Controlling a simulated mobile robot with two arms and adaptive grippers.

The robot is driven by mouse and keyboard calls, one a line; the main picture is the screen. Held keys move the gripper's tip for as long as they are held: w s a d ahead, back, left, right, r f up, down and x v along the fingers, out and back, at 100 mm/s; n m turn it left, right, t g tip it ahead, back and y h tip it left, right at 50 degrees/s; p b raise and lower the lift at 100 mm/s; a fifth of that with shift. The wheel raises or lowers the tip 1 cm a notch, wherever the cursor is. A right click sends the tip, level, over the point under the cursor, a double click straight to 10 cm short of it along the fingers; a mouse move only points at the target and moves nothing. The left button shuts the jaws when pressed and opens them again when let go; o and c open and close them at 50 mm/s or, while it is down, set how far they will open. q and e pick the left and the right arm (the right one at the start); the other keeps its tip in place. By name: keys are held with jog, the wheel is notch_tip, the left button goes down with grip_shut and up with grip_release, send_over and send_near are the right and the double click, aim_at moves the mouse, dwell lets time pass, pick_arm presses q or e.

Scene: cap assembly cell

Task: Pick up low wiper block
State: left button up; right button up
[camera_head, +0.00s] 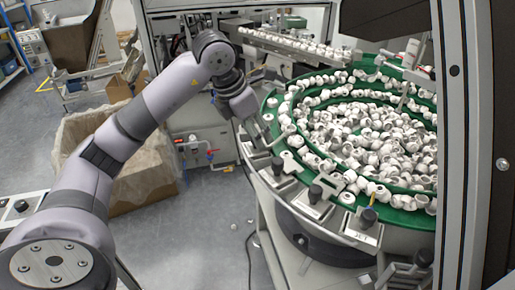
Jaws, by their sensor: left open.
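My left gripper (260,133) hangs at the left rim of the round feeder, pointing down, open. Its fingertips are small and partly blend with the rim fittings behind them. Several grey blocks with dark knobs sit along the feeder's front rim. One block (277,169) is just below the gripper, another (315,194) is further right, and a third (367,216) stands by a plate marked "JET". I cannot tell which one is the low wiper block. My gripper appears apart from these knobs. My right gripper is not in view.
The green feeder bowl (405,200) is full of white caps. A rail of caps (300,46) runs behind it. A lined cardboard box (150,195) stands on the floor left of the feeder. A machine frame post (452,150) blocks the right side.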

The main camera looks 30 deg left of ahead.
pick_arm(q)
jog(key=shift+w+d+f, duration=0.15)
jog(key=shift+w+f, duration=0.15)
jog(key=shift+f, duration=0.35)
jog(key=shift+c, duration=0.3)
jog(key=shift+r, duration=0.1)
grip_shut()
